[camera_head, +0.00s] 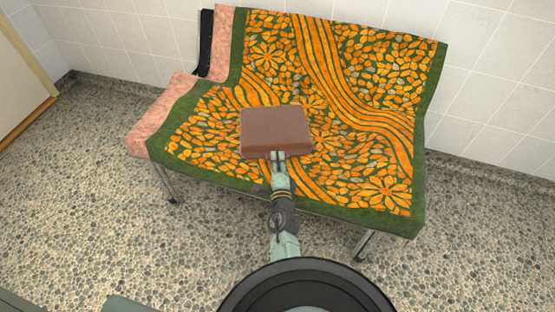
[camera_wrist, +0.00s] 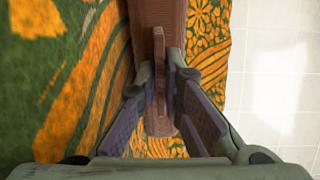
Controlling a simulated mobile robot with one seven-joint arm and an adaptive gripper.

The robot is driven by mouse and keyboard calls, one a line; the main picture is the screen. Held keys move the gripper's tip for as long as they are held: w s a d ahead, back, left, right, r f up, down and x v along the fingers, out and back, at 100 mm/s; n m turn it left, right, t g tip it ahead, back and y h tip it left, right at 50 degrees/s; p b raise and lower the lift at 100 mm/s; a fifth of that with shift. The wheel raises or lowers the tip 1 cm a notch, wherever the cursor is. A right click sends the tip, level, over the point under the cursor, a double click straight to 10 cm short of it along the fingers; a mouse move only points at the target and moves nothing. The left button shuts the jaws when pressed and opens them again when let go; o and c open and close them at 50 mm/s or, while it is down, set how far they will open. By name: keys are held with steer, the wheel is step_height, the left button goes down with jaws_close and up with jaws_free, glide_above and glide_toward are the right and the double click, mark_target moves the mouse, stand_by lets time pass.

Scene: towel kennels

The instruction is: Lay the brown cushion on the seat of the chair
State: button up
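The brown cushion (camera_head: 274,130) is a flat, boxy block over the middle of the chair's seat. The wide chair (camera_head: 386,216) is draped in an orange and green patterned cover across seat and back. My gripper (camera_head: 278,157) is at the cushion's near edge, above the seat's front. In the wrist view, the gripper's fingers (camera_wrist: 161,72) close in on both sides of a thin brown tab of the cushion, and the cushion's body (camera_wrist: 157,13) lies beyond. I cannot tell whether the cushion's underside touches the seat.
A pink cloth (camera_head: 160,122) covers the chair's left end, and a black strip (camera_head: 205,42) stands behind it. A tiled wall (camera_head: 492,90) is close behind. The pebbled floor (camera_head: 110,210) in front and to the left is clear. A door (camera_head: 18,75) is at far left.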

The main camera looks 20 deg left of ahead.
steer(key=o, duration=0.5)
steer(key=shift+f, duration=0.1)
steer(key=shift+s+f, duration=0.1)
